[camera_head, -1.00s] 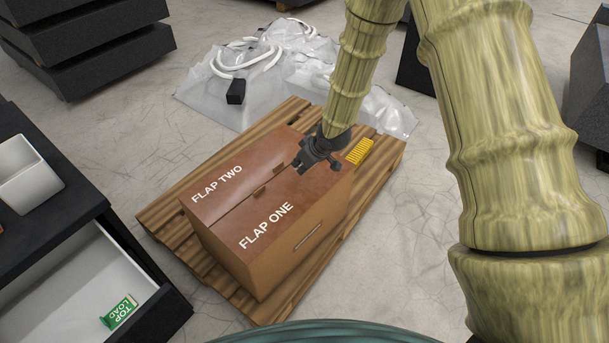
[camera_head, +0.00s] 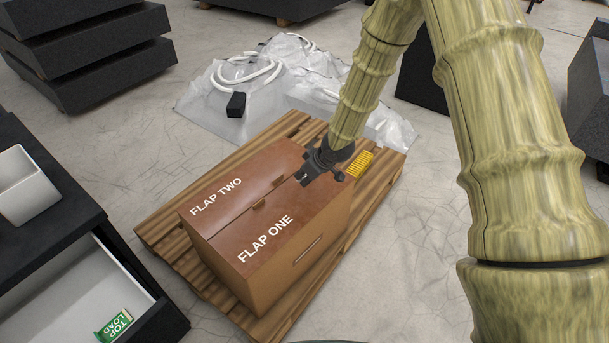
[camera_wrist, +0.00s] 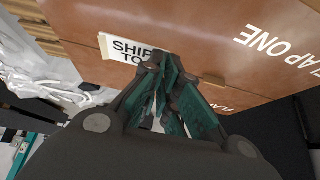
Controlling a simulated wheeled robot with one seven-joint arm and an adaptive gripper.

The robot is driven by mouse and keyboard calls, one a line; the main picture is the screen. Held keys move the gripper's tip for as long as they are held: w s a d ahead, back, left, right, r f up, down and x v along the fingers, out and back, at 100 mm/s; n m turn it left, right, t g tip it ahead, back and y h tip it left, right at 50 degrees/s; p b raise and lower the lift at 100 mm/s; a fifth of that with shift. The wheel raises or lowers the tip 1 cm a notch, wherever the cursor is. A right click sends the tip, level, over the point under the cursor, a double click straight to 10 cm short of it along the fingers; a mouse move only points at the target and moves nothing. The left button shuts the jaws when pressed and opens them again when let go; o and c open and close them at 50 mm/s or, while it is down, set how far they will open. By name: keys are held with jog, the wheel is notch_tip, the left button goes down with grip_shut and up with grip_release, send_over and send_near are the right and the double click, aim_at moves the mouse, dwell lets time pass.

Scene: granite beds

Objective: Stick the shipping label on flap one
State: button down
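The brown carton (camera_head: 285,275) stands on a wooden pallet, its top marked FLAP ONE and FLAP TWO. Flap one (camera_head: 300,212) is the nearer right half, and flap two (camera_head: 215,180) lies beyond the seam. My gripper (camera_head: 310,178) is low over the carton's far right end, near the seam. In the wrist view, the white shipping label (camera_wrist: 118,48) reads SHIP TO and lies close along flap one beside the seam. My fingertips (camera_wrist: 165,68) are close together at its right part and hide it. Whether it is stuck to the flap is unclear.
A yellow ribbed item (camera_head: 359,163) lies beside the carton's far right end. Clear sheeting with white hose (camera_head: 250,75) lies behind the pallet (camera_head: 165,225).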

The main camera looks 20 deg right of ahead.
jog(key=shift+f+b, duration=0.9)
jog(key=shift+f, duration=1.65)
jog(key=shift+f, duration=0.5)
jog(key=c, duration=1.6)
grip_release()
jog(key=shift+o, duration=0.2)
jog(key=shift+r, duration=0.1)
jog(key=v, duration=1.1)
jog(key=shift+s+d+r, duration=0.15)
jog(key=shift+d+r, duration=0.1)
jog(key=shift+r, duration=0.05)
